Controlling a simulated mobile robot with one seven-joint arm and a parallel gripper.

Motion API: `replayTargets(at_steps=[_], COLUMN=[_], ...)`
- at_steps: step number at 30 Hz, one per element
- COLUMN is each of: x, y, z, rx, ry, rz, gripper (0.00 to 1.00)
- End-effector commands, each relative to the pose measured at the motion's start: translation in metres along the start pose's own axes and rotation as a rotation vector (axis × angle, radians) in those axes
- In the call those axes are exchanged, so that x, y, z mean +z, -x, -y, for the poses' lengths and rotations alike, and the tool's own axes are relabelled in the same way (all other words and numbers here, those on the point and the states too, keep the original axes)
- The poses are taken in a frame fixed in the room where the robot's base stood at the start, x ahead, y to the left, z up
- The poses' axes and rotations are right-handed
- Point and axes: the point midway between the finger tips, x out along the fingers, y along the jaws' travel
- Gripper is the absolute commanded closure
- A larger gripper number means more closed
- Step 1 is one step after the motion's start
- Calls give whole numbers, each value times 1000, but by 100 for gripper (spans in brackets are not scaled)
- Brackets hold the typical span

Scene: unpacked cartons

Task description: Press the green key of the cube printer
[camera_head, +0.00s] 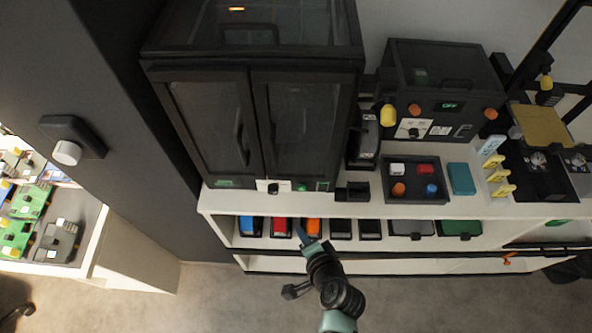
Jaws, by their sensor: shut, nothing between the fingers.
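A large black cabinet with two glazed doors (210,130) stands at the left on the white bench; it looks like the cube printer. On its bottom front strip, a small green key (301,188) sits right of a white panel with a dark knob. My gripper (301,233) is shut and empty, its teal fingers pointing up the picture. In the picture it lies below the green key, in front of the shelf under the bench top, apart from the key. The key is unobstructed.
A smaller black machine (440,75) with a green display and orange knobs stands right. A tray (417,198) of coloured pieces lies before it. Several coloured and dark bins fill the shelf below. A grey pillar stands left; the floor in front is clear.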

Motion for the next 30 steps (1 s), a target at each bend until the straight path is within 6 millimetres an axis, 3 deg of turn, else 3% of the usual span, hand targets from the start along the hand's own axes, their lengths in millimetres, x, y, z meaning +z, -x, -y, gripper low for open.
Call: replayTargets(at_steps=[13,30], x=[-3,-39], y=[-5,-55], z=[3,38], rx=[-2,-2], ry=[1,0], rz=[-1,-2], gripper=[100,100])
